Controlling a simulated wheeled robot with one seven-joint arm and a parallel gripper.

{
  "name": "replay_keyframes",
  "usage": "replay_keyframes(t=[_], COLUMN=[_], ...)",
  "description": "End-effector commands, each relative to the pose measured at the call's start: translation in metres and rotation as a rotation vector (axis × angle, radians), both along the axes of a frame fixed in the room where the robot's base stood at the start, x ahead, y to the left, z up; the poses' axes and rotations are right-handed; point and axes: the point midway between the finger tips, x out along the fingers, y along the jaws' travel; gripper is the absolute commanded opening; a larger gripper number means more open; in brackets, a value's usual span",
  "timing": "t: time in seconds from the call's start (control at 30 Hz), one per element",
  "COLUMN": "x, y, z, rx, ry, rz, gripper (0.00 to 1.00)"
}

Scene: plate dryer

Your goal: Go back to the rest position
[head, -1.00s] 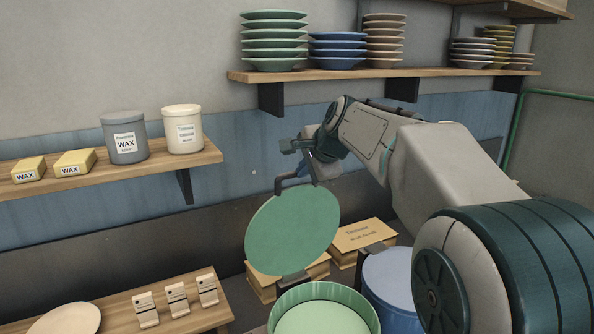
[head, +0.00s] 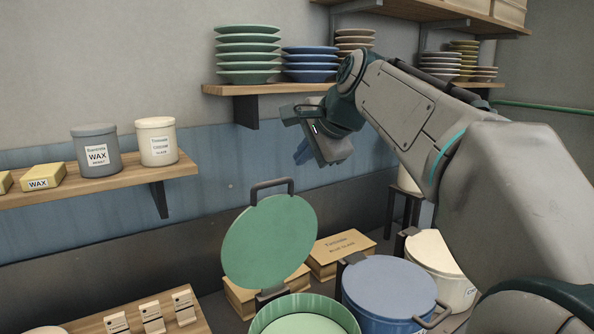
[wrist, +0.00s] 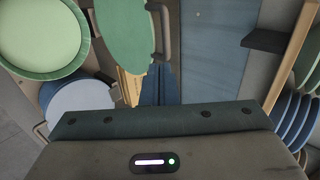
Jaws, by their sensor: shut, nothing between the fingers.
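My gripper (head: 334,158) is in the air in front of the blue wall band, above and to the right of the green lid. In the head view its fingers point down and look closed and empty; in the wrist view the fingers (wrist: 158,85) are together. The green lid (head: 268,245) stands tilted open on the green round container (head: 345,312), its dark handle at the top. My gripper is clear of the lid and handle. In the wrist view the open green container (wrist: 45,35) and the lid (wrist: 122,30) are at the upper left.
A blue lidded container (head: 390,288) and a cream one (head: 437,252) stand to the right. Plate stacks sit on the upper shelf (head: 270,88) close behind my wrist. A left shelf (head: 125,182) holds wax tins and blocks. Wooden boxes (head: 340,250) lie behind the containers.

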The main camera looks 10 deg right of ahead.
Motion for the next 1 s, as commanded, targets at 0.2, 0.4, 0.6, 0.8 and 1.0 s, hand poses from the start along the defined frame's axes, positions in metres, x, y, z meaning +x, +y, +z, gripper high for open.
replay_keyframes(t=[0.2,0.4,0.6,0.8,1.0], x=[-0.019,-0.071,-0.137,-0.203,-0.241], y=[-0.01,-0.024,-0.035,-0.044,-0.05], z=[-0.018,-0.091,-0.175,-0.253,-0.297], rx=[-0.072,-0.301,-0.555,-0.772,-0.885], ry=[0.013,0.047,0.093,0.144,0.176], rz=[0.043,0.221,0.465,0.724,0.885], gripper=[0.0,0.0,0.0,0.0,0.0])
